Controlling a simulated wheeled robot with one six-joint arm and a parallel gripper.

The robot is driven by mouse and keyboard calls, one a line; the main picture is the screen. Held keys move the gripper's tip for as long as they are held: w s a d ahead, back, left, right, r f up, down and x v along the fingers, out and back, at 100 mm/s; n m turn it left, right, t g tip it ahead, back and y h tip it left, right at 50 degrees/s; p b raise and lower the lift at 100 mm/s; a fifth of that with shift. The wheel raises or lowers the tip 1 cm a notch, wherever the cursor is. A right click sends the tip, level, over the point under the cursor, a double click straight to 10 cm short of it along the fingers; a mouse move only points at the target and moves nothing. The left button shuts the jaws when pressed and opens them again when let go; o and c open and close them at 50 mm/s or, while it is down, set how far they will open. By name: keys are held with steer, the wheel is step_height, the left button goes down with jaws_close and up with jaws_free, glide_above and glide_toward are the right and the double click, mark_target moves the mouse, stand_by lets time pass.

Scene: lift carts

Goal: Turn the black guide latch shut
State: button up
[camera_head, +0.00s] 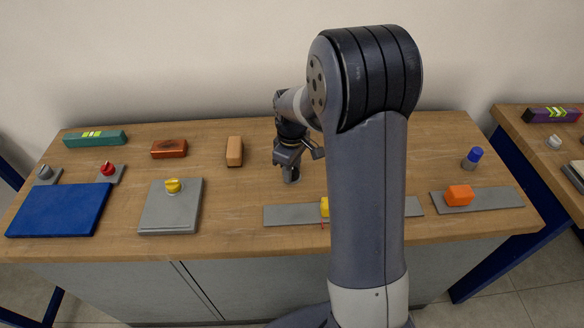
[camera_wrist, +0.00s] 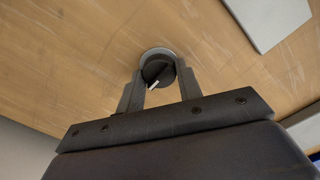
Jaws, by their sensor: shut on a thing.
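The black guide latch (camera_wrist: 156,70) is a round dark knob with a pale pointer mark, on a light round base on the wooden tabletop. In the wrist view the pointer lies at a slant. My gripper (camera_wrist: 159,88) has one finger on each side of the knob and is shut on it. In the head view my gripper (camera_head: 290,172) points down at the middle of the table, and it hides most of the latch there.
A grey rail (camera_head: 290,214) with a yellow block (camera_head: 325,207) lies in front, partly behind my arm. A tan block (camera_head: 234,152) stands left of my gripper. A grey plate (camera_head: 160,215) with a yellow knob (camera_head: 173,186) is further left. An orange block (camera_head: 459,195) sits at right.

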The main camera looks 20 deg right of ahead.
steer(key=o, duration=1)
step_height(320, 180, up, 11)
steer(key=shift+f, duration=0.1)
step_height(320, 180, down, 11)
steer(key=shift+r, duration=0.1)
stand_by(0.6)
steer(key=shift+r, duration=0.15)
